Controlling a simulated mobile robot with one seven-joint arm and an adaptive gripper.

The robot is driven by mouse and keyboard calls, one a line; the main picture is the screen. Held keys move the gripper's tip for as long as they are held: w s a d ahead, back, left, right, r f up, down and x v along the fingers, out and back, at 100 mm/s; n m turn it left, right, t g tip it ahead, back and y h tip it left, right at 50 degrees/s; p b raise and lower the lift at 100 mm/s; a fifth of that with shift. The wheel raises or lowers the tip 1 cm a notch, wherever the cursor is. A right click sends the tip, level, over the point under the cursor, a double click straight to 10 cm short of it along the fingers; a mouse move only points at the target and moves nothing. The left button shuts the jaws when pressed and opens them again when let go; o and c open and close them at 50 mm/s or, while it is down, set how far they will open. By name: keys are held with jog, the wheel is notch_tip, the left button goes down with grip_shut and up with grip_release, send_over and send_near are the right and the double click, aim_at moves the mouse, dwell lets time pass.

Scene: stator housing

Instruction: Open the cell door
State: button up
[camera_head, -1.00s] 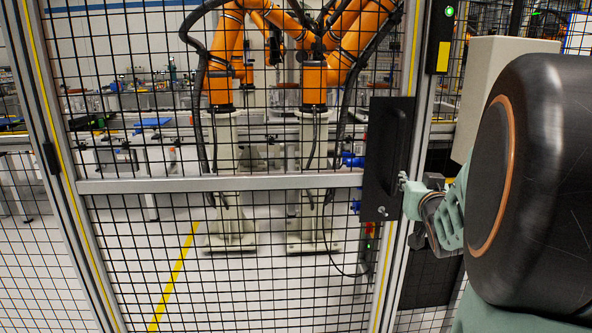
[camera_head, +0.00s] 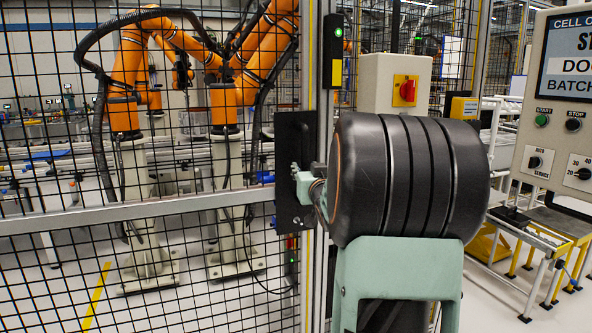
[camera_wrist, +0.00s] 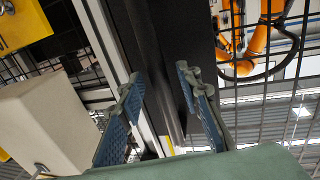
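The cell door (camera_head: 150,212) is a black mesh panel with a grey metal frame and crossbar. It fills the left of the head view and looks closed against the post. A black handle plate (camera_head: 290,135) sits at its right edge. My gripper (camera_head: 298,180) is at the plate's right side, partly hidden behind my own arm. In the wrist view, my gripper's two blue-grey fingers (camera_wrist: 158,76) are spread apart, with a dark upright part of the door hardware (camera_wrist: 150,40) beyond and between them. I cannot tell whether they touch it; the handle grip is not clearly seen.
A post with a green-lit black box (camera_head: 333,50) stands beside the door. A beige box with a red switch (camera_head: 404,90) is behind my arm. A control panel (camera_head: 560,115) stands at right. Orange robot arms (camera_head: 235,85) stand inside the cell.

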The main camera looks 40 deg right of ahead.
jog(key=shift+w+d, duration=0.25)
jog(key=shift+w, duration=0.3)
jog(key=shift+c, duration=0.4)
grip_shut()
